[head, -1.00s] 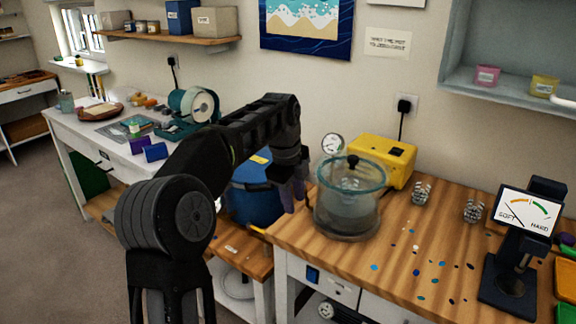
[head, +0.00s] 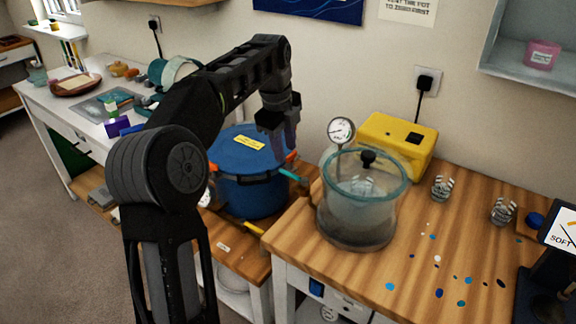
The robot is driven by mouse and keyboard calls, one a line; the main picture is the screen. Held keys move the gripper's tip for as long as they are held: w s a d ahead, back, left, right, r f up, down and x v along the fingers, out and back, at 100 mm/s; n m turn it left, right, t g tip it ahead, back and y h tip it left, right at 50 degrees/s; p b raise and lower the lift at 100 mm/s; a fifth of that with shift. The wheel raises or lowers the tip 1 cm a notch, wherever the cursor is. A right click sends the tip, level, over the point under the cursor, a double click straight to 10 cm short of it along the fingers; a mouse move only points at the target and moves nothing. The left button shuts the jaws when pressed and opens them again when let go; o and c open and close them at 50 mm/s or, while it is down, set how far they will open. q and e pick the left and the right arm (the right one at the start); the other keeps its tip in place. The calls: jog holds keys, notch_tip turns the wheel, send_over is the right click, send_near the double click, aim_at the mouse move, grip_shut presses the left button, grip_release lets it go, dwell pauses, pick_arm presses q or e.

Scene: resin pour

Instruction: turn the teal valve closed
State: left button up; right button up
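The teal valve handle (head: 290,174) is a small teal lever between the blue pot and the clear vacuum chamber. It slants down to the right, at the left edge of the wooden bench. My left gripper (head: 284,148) points down just above and slightly left of the teal handle, with a small gap showing in the picture. Its fingers overlap each other in this view, so their opening is unclear. The clear chamber (head: 358,225) has a teal rim, a black knob and a round gauge (head: 341,130). My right gripper is out of view.
The blue pot (head: 245,190) with a yellow label stands below my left forearm. A yellow pump box (head: 392,143) stands behind the chamber. Metal clamps (head: 441,188) and coloured drops lie on the bench (head: 415,290) to the right.

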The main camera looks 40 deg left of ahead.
aim_at(289, 173)
pick_arm(q)
jog(key=f, duration=0.3)
jog(key=w+f, duration=0.1)
jog(key=f, duration=0.3)
jog(key=shift+w+f, duration=0.2)
jog(key=shift+f, duration=0.05)
grip_shut()
dwell(1.2)
